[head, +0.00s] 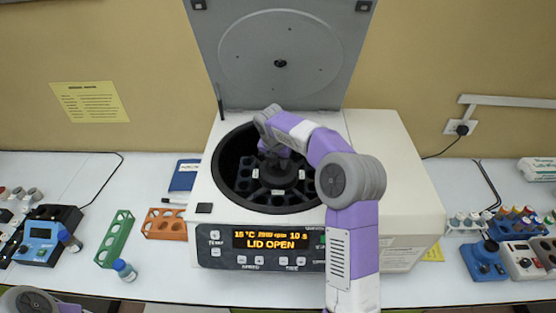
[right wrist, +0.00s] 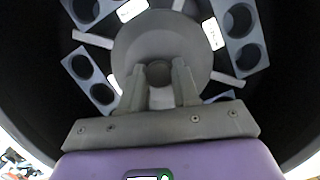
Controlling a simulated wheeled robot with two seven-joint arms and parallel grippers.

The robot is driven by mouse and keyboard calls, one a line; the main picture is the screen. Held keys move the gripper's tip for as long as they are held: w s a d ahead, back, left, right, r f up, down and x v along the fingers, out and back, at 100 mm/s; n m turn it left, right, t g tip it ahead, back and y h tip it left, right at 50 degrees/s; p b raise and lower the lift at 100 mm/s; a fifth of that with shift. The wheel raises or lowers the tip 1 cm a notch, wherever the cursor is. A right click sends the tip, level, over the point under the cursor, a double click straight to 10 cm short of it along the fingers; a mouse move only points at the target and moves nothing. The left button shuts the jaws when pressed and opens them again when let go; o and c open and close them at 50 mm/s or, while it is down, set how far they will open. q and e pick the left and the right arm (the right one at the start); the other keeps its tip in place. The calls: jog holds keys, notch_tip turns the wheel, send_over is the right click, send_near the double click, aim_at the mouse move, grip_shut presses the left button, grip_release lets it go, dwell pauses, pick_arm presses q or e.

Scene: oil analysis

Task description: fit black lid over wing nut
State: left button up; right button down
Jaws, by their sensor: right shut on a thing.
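The round dark lid (head: 286,178) is over the middle of the rotor inside the open centrifuge in the head view. In the right wrist view the lid (right wrist: 200,50) is a grey disc with a round knob (right wrist: 158,72) at its centre. My right gripper (right wrist: 158,88) reaches down into the bowl, its two fingers shut on the lid's knob. In the head view the gripper (head: 276,153) is partly hidden by my arm. The wing nut is not visible; the lid and gripper cover the rotor's centre. I cannot tell whether the lid rests on the rotor.
The centrifuge (head: 395,150) has its big cover (head: 215,60) raised; its display reads LID OPEN. Rotor buckets with round holes (right wrist: 240,20) surround the lid. A green rack (head: 115,238), an orange rack (head: 165,224) and a blue-capped bottle (head: 124,270) stand left on the white bench.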

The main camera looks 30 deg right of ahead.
jog(key=shift+r+p, duration=0.15)
jog(key=shift+p, duration=0.65)
dwell(1.0)
jog(key=shift+f, duration=0.2)
dwell(0.9)
jog(key=shift+p, duration=0.55)
dwell(0.5)
jog(key=shift+c, duration=1.3)
grip_release()
jog(key=shift+r+p, duration=1.2)
jog(key=shift+r, duration=2.3)
